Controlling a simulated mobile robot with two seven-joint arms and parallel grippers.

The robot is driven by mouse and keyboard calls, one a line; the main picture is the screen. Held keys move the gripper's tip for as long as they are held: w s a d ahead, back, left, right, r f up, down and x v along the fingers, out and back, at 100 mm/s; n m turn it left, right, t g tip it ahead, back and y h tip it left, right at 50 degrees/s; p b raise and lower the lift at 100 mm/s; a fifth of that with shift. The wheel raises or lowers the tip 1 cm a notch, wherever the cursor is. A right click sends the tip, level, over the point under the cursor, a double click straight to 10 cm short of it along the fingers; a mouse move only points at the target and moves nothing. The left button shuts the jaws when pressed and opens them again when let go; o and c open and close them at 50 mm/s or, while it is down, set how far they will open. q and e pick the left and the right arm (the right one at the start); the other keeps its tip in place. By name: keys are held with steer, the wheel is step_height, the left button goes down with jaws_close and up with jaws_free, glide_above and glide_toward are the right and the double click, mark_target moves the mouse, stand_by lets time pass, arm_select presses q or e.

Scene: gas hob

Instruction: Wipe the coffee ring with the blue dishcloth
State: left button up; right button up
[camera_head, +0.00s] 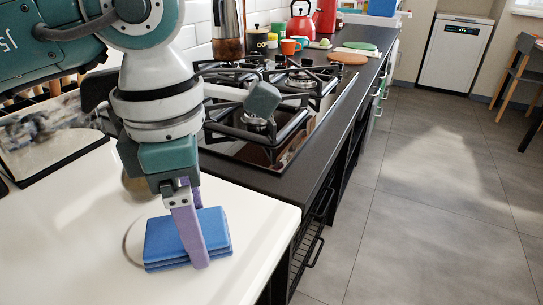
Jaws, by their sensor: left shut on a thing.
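The blue dishcloth (216,230) is a folded, layered pad lying on the white countertop (85,255) near its right edge. My left gripper (194,245) points down over it and is shut on it, with its purple fingers at the cloth's front and back. A curved brownish line, part of the coffee ring (127,240), shows on the white surface at the cloth's left edge. The rest of the ring is hidden under or behind the cloth. My right gripper is not in view.
The gas hob (290,140) with black grates stands just behind, on a dark counter. A framed board (50,140) leans at the left. The red kettle (301,24), cups and boards stand farther back. The white surface in front is clear; floor lies at right.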

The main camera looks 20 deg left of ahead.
arm_select(q)
steer(key=shift+f, duration=0.3)
